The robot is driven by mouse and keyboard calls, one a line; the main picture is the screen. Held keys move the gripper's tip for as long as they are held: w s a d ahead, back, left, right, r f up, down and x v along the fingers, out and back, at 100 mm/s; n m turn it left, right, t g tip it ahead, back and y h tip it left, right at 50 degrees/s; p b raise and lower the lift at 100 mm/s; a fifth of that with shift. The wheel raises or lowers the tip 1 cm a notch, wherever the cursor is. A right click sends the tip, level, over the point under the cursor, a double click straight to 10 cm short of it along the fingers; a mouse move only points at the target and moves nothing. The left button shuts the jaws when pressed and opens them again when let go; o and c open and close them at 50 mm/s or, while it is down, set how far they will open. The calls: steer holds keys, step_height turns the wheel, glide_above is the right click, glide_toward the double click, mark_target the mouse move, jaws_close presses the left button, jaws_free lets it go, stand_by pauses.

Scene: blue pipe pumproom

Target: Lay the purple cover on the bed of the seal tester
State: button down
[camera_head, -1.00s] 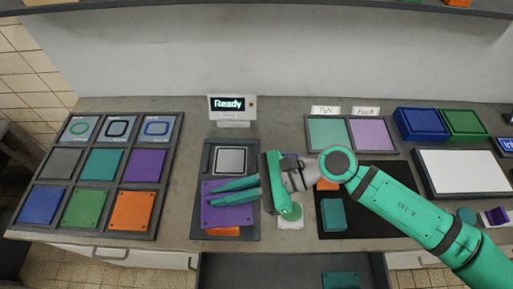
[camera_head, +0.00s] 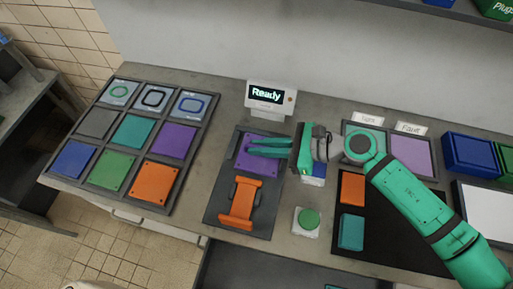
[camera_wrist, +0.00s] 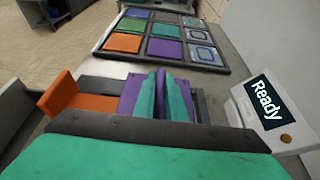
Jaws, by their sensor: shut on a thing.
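The purple cover (camera_head: 243,161) is at the back part of the seal tester (camera_head: 219,200), over its bed, and shows partly behind my fingers. My gripper (camera_head: 252,147) is shut on the cover. In the wrist view the purple cover (camera_wrist: 129,97) shows beside and between the green fingers (camera_wrist: 160,97) of my gripper. The light square seat of the bed is hidden. I cannot tell whether the cover rests on the bed or hangs just above it. The tester's orange clamp (camera_head: 240,203) is in front of the cover, clear of it.
A screen reading "Ready" (camera_head: 268,95) stands behind the tester. A green button (camera_head: 308,218) is to its right. A compartment rack (camera_head: 103,139) with coloured plates and seals is on the left. A black mat (camera_head: 385,235) with orange and teal blocks and two trays lie right.

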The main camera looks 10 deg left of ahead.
steer(key=w+f, duration=0.1)
steer(key=w+a+f, duration=0.1)
steer(key=a+f, duration=0.1)
steer(key=shift+w+f, duration=0.3)
steer(key=shift+w, duration=0.1)
steer(key=shift+w+f, duration=0.2)
steer(key=shift+f, duration=0.75)
steer(key=shift+w+f, duration=0.15)
steer(key=shift+f, duration=0.75)
steer(key=shift+f, duration=0.1)
steer(key=c, duration=1.8)
jaws_free()
